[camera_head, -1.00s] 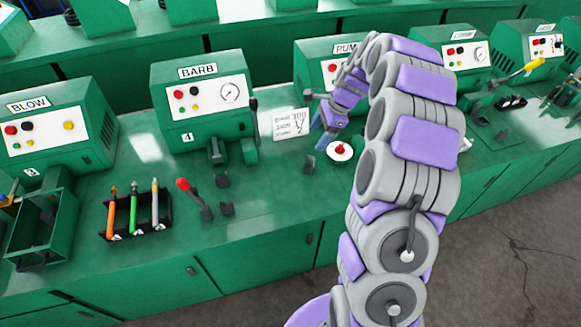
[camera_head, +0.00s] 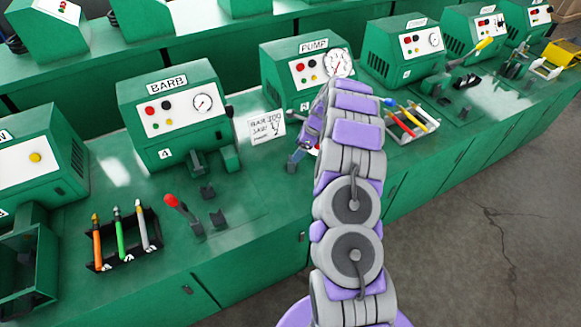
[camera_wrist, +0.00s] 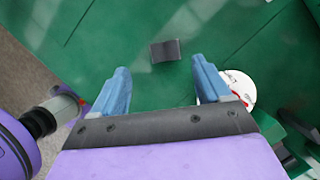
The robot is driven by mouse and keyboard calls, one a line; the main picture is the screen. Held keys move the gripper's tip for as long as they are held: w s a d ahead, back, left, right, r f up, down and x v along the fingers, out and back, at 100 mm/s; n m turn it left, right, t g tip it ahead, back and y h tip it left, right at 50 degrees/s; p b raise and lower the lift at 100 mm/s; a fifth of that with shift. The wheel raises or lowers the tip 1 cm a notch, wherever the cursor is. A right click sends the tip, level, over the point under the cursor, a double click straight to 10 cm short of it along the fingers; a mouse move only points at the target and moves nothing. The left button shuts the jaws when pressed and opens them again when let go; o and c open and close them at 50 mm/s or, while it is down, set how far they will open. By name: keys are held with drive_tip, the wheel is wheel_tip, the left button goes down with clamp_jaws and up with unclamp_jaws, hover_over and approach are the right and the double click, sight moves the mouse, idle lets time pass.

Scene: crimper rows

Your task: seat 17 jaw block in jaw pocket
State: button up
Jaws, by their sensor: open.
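My gripper (camera_wrist: 160,64) is open, its two blue fingers apart with nothing between them. A small dark grey block (camera_wrist: 166,50) lies on the green bench top just beyond the fingertips in the wrist view, apart from both. No number is readable on it, so I cannot tell whether it is the 17 jaw block. In the head view my gripper (camera_head: 298,157) is low over the bench in front of the PUMP machine (camera_head: 308,72), partly hidden by my arm. I cannot make out which dark fitting is the jaw pocket.
A white disc with red marks (camera_wrist: 240,88) is close beside the right finger. The BARB machine (camera_head: 176,118) stands left, with dark fittings (camera_head: 207,190), a red-knobbed lever (camera_head: 182,212) and a rack of coloured tools (camera_head: 124,240). A paper note (camera_head: 266,127) lies behind my gripper.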

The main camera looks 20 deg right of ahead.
sight(292, 162)
drive_tip(key=x, duration=0.2)
drive_tip(key=b+x, duration=0.1)
drive_tip(key=x, duration=0.1)
drive_tip(key=shift+w+d+f, duration=0.1)
drive_tip(key=shift+w+f, duration=0.05)
drive_tip(key=shift+f, duration=0.3)
drive_tip(key=x, duration=0.2)
drive_tip(key=b+x, duration=0.1)
drive_tip(key=x, duration=0.1)
drive_tip(key=shift+w+d+f, duration=0.1)
drive_tip(key=shift+w+d, duration=0.05)
drive_tip(key=shift+d, duration=0.1)
drive_tip(key=shift+c, duration=0.3)
clamp_jaws()
